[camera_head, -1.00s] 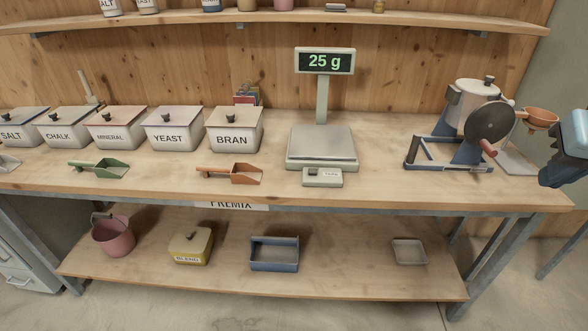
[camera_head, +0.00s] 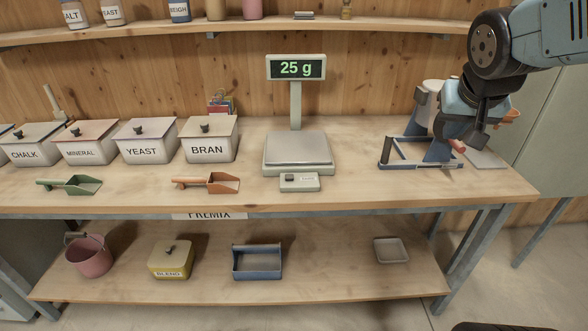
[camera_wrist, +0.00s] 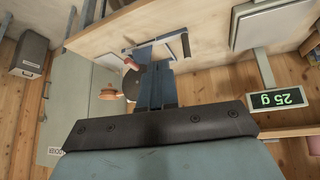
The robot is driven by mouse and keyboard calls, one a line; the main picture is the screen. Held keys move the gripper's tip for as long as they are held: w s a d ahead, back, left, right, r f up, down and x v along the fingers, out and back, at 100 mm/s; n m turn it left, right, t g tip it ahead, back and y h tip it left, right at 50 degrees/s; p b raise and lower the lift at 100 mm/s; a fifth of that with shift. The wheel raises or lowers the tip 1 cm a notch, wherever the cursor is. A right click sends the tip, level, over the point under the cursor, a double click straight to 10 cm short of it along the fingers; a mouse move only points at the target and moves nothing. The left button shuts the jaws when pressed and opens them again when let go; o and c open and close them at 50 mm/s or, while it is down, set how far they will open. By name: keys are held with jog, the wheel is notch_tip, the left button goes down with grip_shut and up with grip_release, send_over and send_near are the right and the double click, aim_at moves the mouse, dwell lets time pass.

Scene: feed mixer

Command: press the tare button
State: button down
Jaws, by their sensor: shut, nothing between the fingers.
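The scale (camera_head: 298,152) stands on the bench with an empty pan, and its raised display (camera_head: 296,67) reads 25 g. The small tare box (camera_head: 300,182) sits at the scale's front edge, with a dark button at its left and a label too small to read. My gripper (camera_head: 478,138) is shut and empty, in front of the mixer at the right, well apart from the tare box. In the wrist view the scale (camera_wrist: 262,25) and its display (camera_wrist: 276,99) show at the right; the tare box cannot be made out there.
The mixer (camera_head: 432,95) on its blue frame stands right of the scale, partly hidden by my arm. Bins, including the BRAN bin (camera_head: 209,140), line the left. An orange scoop (camera_head: 207,183) and a green scoop (camera_head: 70,185) lie in front. The bench between scale and mixer is clear.

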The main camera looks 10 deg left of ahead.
jog(key=w+a+f+y, duration=0.1)
jog(key=w+a+f, duration=0.2)
jog(key=w+a, duration=0.4)
jog(key=n+y, duration=0.1)
jog(key=y, duration=0.6)
send_over(292, 177)
notch_tip(292, 177, down, 11)
jog(key=shift+g, duration=0.4)
jog(key=shift+f, duration=0.15)
jog(key=shift+f, duration=4.35)
jog(key=shift+f, duration=0.1)
jog(key=shift+f, duration=0.25)
